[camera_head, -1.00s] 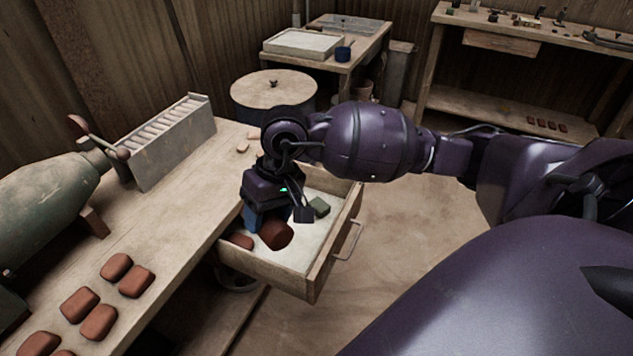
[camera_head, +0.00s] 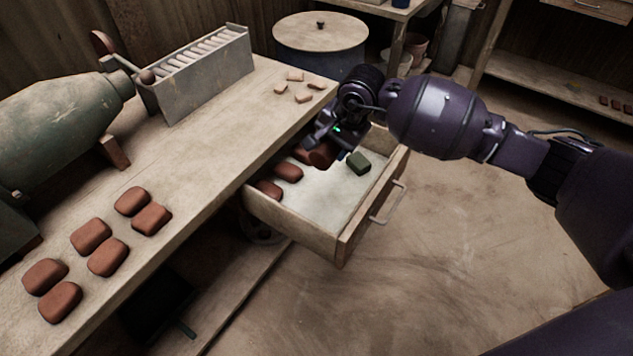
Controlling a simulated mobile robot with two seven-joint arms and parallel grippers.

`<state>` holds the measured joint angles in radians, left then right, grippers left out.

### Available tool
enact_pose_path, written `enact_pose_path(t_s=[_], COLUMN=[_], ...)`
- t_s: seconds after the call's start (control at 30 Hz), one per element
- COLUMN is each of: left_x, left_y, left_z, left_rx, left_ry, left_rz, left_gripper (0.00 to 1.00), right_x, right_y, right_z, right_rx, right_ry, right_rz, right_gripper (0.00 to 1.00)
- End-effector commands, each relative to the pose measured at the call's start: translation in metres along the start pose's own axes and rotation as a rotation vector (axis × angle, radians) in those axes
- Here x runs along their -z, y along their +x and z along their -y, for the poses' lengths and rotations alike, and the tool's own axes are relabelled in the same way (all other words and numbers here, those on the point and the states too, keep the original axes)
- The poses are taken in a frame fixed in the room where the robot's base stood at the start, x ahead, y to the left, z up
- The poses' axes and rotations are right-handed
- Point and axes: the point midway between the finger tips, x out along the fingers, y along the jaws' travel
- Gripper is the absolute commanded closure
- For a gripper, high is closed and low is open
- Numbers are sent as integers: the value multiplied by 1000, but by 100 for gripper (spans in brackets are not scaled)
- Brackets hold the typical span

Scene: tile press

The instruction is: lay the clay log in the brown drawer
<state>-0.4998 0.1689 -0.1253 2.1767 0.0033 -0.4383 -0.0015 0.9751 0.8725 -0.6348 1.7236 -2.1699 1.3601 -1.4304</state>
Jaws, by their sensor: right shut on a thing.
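The brown drawer (camera_head: 343,246) is pulled out from under the bench, with a pale floor and a metal handle on its front. My right gripper (camera_head: 331,147) is over the drawer's far part, shut on the reddish-brown clay log (camera_head: 320,155). My gripper partly covers the log. I cannot tell whether the log touches the drawer floor. My left gripper is not in view.
On the bench (camera_head: 200,190) are several clay blocks (camera_head: 107,257), small pale pieces (camera_head: 304,97), a grey rack (camera_head: 205,85) and a green machine (camera_head: 60,120).

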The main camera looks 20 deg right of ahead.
Motion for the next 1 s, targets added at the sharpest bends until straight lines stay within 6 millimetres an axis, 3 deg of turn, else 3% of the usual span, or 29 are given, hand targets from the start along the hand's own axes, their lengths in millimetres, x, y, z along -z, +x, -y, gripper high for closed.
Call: enact_pose_path(t_s=[0.27,0.5,1.0], left_x=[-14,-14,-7], left_y=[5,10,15], left_z=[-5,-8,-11], left_rx=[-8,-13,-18], left_ry=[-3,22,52], left_rz=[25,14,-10], left_gripper=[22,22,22], right_x=[-2,-2,-2], right_y=[59,105,144], right_z=[-20,-36,-48], right_rx=[-6,-6,-1], right_ry=[3,2,-1], right_rz=[8,8,4], right_gripper=[86,86,86])
